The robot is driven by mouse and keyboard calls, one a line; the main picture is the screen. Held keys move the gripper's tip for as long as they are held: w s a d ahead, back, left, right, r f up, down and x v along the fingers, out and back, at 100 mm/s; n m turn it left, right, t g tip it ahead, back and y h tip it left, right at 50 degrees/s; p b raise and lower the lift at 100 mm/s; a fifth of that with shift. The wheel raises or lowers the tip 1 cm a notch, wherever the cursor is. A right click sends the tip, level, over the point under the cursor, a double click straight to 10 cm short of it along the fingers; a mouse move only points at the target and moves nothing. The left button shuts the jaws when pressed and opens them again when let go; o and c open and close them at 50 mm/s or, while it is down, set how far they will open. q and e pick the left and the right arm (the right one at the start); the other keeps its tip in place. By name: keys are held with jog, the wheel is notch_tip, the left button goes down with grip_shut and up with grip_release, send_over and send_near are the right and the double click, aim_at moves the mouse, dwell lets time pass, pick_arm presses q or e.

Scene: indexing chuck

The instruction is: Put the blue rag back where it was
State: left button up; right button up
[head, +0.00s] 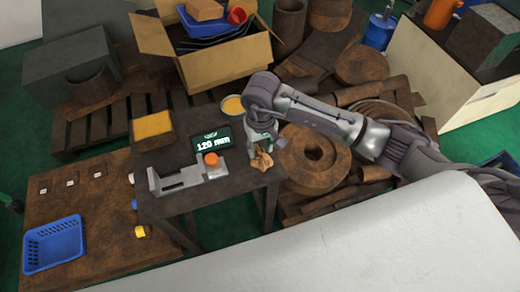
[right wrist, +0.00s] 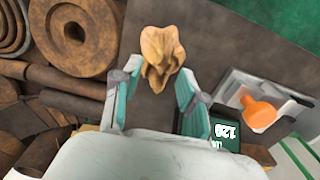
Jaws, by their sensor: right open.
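No blue rag shows in either view. My right gripper (head: 262,143) is over the tan rag, pointing down. In the right wrist view, the rag (right wrist: 160,55) sits at and just beyond the tips of the open gripper (right wrist: 157,72), with a gap to each finger. My left gripper is not seen.
A display reading 120 mm (head: 208,142) and a grey fixture with an orange knob (head: 211,160) stand left of the rag. A yellow-filled box (head: 153,143) and a round tin (head: 233,105) are behind. A blue basket (head: 53,245) is at lower left.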

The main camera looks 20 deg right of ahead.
aim_at(260, 151)
notch_tip(260, 151, up, 10)
jog(key=b, duration=0.1)
dwell(0.5)
